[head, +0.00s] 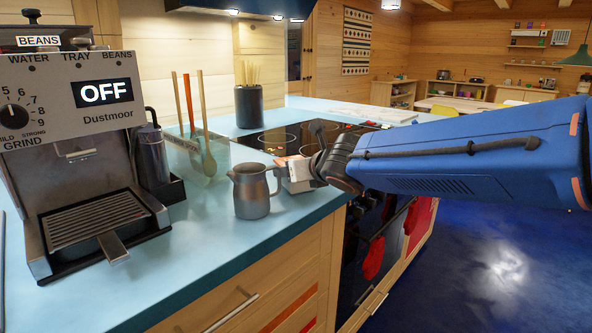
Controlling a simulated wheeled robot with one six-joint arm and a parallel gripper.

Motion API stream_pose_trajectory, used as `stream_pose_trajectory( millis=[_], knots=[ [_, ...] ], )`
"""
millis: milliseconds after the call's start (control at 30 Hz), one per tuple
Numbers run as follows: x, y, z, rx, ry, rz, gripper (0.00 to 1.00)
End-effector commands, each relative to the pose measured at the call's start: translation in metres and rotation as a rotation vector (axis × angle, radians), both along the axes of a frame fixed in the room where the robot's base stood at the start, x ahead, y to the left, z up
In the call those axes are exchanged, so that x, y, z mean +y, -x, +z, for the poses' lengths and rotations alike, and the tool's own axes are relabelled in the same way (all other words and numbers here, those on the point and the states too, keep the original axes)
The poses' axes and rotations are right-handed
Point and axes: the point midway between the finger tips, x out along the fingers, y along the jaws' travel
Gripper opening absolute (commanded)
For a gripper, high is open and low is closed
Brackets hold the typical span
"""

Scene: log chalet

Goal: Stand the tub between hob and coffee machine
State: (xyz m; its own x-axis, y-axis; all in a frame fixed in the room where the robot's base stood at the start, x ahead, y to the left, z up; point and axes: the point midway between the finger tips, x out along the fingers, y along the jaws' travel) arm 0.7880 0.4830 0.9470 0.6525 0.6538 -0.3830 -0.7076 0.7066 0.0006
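A clear tub (215,166) with lettering on its front stands on the blue counter, holding wooden utensils and an orange-red one. It is between the coffee machine (85,150) at left and the black hob (268,140) at right. My gripper (284,176) is low over the counter's front edge, in front of the hob. A grey metal jug (251,191) stands upright just left of it, its handle towards my gripper. The fingers are too small and partly hidden to tell open from shut, or whether they touch the handle.
The blue counter (200,245) is clear in front of the jug and towards the coffee machine. Red cloths (374,257) hang at the oven front below my arm.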

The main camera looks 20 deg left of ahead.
Motion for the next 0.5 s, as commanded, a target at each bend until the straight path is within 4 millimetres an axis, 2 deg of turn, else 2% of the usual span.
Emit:
stream_pose_trajectory(
  millis=[333, 367, 500],
  knots=[
    [-0.0001, -0.0003, -0.0019, -0.002, 0.001, 0.000, 0.27],
    [-0.0001, -0.0003, -0.0025, -0.001, 0.001, -0.001, 0.73],
    [-0.0001, -0.0003, -0.0025, -0.001, 0.001, -0.001, 0.74]
  ],
)
